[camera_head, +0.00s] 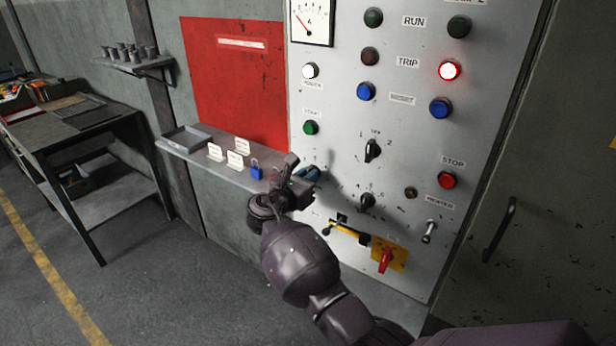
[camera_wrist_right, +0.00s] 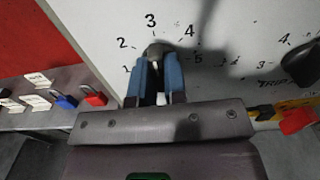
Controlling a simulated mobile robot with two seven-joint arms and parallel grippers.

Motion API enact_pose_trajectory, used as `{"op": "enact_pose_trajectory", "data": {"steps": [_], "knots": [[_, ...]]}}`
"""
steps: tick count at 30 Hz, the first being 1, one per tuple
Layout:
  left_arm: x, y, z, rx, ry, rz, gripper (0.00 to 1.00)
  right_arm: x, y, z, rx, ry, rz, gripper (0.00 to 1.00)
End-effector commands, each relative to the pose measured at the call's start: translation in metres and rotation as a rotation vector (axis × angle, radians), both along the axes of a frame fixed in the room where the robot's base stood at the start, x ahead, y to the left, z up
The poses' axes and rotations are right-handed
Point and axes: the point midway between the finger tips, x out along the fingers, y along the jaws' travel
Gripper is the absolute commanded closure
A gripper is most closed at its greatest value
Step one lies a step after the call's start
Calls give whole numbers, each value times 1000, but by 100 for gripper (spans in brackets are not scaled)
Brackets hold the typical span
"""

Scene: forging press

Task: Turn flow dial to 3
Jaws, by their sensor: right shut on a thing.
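The flow dial (camera_wrist_right: 157,48) is a dark, rounded knob on the grey panel, with numbers 1 to 5 around it in the right wrist view. The 3 is straight above it, slightly left. My right gripper (camera_wrist_right: 158,75) has its blue fingers at the dial, one on each side, shut on it. A pale mark shows between the fingers, but I cannot tell which number the dial points to. In the head view my right gripper (camera_head: 308,175) is at the panel's left edge and hides the dial. My left gripper is not in view.
Another black dial (camera_wrist_right: 303,65) is to the right, also seen in the head view (camera_head: 367,202). Below are a yellow handle (camera_head: 348,231) and a red switch (camera_head: 386,259). A shelf (camera_head: 205,160) at left holds tags, a tray and a blue padlock (camera_head: 256,171).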

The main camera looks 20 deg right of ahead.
Motion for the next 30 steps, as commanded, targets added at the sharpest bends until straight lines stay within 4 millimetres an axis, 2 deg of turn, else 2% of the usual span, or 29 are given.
{"op": "enact_pose_trajectory", "data": {"steps": [6, 7, 12, 30], "knots": [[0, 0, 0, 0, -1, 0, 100, 0, -1, 0, -1, -1, -1, 100], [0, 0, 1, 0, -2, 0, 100, 0, -1, 0, -1, -1, -1, 84], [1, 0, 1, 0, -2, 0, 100, 0, -1, 0, 0, -1, -1, 62], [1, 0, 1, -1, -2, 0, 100, 2, -3, 0, 0, -1, 1, 62]]}}
